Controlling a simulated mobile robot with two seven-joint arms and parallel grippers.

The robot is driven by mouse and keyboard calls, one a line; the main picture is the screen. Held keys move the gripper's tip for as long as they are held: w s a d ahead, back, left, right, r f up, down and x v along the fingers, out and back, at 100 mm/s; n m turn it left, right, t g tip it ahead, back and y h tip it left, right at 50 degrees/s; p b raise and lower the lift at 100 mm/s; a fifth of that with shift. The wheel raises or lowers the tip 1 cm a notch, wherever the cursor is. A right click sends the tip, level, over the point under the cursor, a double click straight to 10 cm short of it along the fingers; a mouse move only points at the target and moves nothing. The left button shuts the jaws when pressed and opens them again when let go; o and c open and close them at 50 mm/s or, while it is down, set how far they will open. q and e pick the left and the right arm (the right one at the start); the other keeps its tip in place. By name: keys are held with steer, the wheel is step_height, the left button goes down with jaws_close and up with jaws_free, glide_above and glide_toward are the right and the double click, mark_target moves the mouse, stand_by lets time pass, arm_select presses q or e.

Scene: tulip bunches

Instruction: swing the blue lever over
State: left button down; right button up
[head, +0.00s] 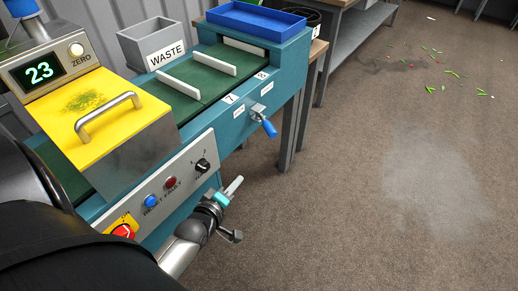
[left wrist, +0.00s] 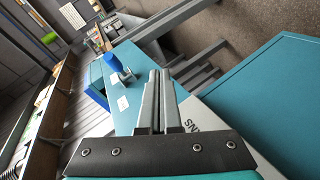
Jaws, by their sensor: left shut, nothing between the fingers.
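The blue lever (head: 268,128) sits on the teal side of the machine, near its far end. Its blue handle points down and outward from a grey metal pivot, with a small white label on either side. It also shows in the left wrist view (left wrist: 112,63), beyond and left of my fingertips. My left gripper (head: 235,185) is in front of the control panel, below and left of the lever and apart from it. Its fingers are shut and empty in the left wrist view (left wrist: 160,85). My right gripper is in neither view.
A grey panel (head: 183,178) carries a black knob, red and blue buttons and a red switch. Above are a yellow cover (head: 95,115) with a handle, a green belt with white bars, a WASTE bin (head: 150,42) and a blue tray (head: 257,20).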

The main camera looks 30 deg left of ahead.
arm_select(q)
step_height(320, 180, up, 6)
steer(key=w+a+r+n+t+b, duration=0.1)
steer(key=w+a+n+t+b, duration=0.1)
steer(key=n+t, duration=0.1)
steer(key=y+b, duration=0.1)
steer(key=b, duration=0.5)
glide_toward(267, 124)
steer(key=w+a+f, duration=0.2)
steer(key=w+a, duration=0.1)
steer(key=shift+w+d, duration=0.2)
steer(key=shift+w, duration=0.25)
steer(key=shift+w+d, duration=0.25)
steer(key=shift+w, duration=0.25)
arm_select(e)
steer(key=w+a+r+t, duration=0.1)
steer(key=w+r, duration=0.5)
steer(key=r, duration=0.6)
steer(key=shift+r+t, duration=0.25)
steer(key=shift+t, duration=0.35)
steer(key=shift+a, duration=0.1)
arm_select(q)
steer(key=shift+n, duration=0.3)
